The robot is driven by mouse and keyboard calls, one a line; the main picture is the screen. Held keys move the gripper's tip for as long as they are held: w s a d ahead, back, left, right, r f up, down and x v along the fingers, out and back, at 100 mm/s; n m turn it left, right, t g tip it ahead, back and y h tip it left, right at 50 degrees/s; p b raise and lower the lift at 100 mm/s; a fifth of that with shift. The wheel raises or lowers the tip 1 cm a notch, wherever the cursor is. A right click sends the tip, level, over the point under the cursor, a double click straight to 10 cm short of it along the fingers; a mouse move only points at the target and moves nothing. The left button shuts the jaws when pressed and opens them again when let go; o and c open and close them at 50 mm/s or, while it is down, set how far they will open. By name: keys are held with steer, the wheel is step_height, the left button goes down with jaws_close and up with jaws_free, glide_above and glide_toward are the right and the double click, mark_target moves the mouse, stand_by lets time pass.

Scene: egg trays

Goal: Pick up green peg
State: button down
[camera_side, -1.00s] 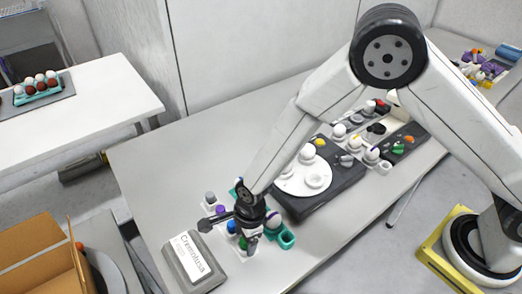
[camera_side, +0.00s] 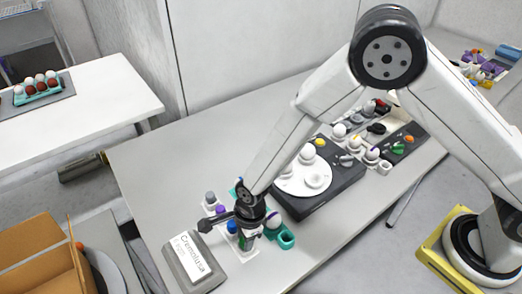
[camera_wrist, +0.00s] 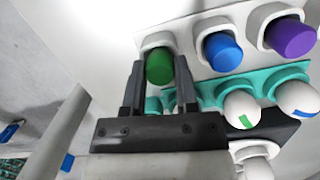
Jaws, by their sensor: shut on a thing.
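The green peg (camera_wrist: 160,66) stands between the two fingers of my gripper (camera_wrist: 158,80) in the wrist view. My gripper is shut on it, and the peg's lower part is at a white socket of the peg rack (camera_wrist: 190,37). In the side view my gripper (camera_side: 246,238) is low over the front end of the rack, and the green peg (camera_side: 243,243) shows only in part under it. A blue peg (camera_wrist: 222,50) and a purple peg (camera_wrist: 290,38) stand in neighbouring sockets.
A teal egg tray (camera_wrist: 205,93) holds white eggs (camera_wrist: 242,108) close beside the fingers. A labelled grey box (camera_side: 190,262) lies left of the rack. A dark machine with a white turntable (camera_side: 303,181) stands to the right. The table's back left is clear.

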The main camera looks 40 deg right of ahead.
steer(key=shift+r, duration=0.2)
steer(key=shift+r, duration=0.45)
steer(key=s+d+r, duration=0.6)
steer(key=s+r, duration=0.5)
steer(key=s, duration=0.1)
steer(key=shift+d+r, duration=0.35)
steer(key=shift+d, duration=0.05)
steer(key=shift+s, duration=0.15)
step_height(320, 180, up, 6)
stand_by(1.1)
stand_by(0.9)
